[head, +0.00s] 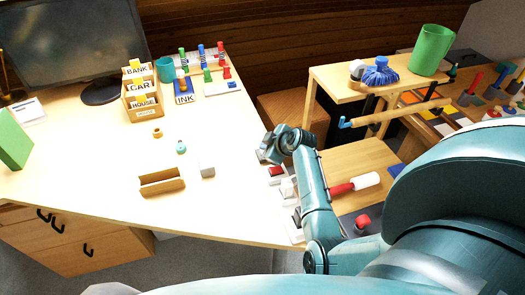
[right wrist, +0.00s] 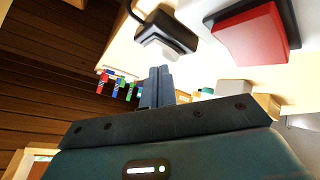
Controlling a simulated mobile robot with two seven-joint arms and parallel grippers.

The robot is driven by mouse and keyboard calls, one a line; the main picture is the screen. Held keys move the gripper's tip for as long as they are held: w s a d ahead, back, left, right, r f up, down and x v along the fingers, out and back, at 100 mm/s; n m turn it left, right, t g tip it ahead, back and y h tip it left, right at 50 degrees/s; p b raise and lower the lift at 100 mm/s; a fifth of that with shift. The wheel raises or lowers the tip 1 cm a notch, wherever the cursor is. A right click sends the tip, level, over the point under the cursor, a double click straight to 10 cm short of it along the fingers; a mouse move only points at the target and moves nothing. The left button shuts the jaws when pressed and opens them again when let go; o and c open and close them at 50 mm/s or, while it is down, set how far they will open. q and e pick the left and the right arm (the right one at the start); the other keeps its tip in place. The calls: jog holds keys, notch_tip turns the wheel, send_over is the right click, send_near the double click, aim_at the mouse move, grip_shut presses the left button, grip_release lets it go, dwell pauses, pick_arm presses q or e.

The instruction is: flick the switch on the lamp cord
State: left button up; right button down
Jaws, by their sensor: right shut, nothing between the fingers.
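In the right wrist view, a white switch-like block (right wrist: 165,30) in a dark housing has a dark cord running from it; it looks like the cord switch. My right gripper (right wrist: 157,72) is shut and empty, its fingertips just below this block in the picture; I cannot tell whether they touch it. In the head view my right gripper (head: 266,155) is over the right edge of the desk, near small red and white blocks (head: 276,170). The switch cannot be made out clearly there. No lamp is plainly visible. My left gripper is not in view.
A red block on a dark base (right wrist: 250,35) is close by in the right wrist view. The desk (head: 90,160) holds a monitor (head: 70,40), a labelled box (head: 140,95), stamps and a wooden tray (head: 162,182).

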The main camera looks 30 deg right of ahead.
jog(key=shift+f, duration=0.3)
jog(key=shift+r, duration=0.15)
dwell(0.3)
jog(key=shift+r+p, duration=0.65)
jog(key=shift+r, duration=0.05)
jog(key=r+p, duration=0.4)
jog(key=r, duration=0.1)
jog(key=shift+s+d, duration=0.1)
jog(key=shift+d, duration=0.3)
jog(key=shift+f, duration=0.1)
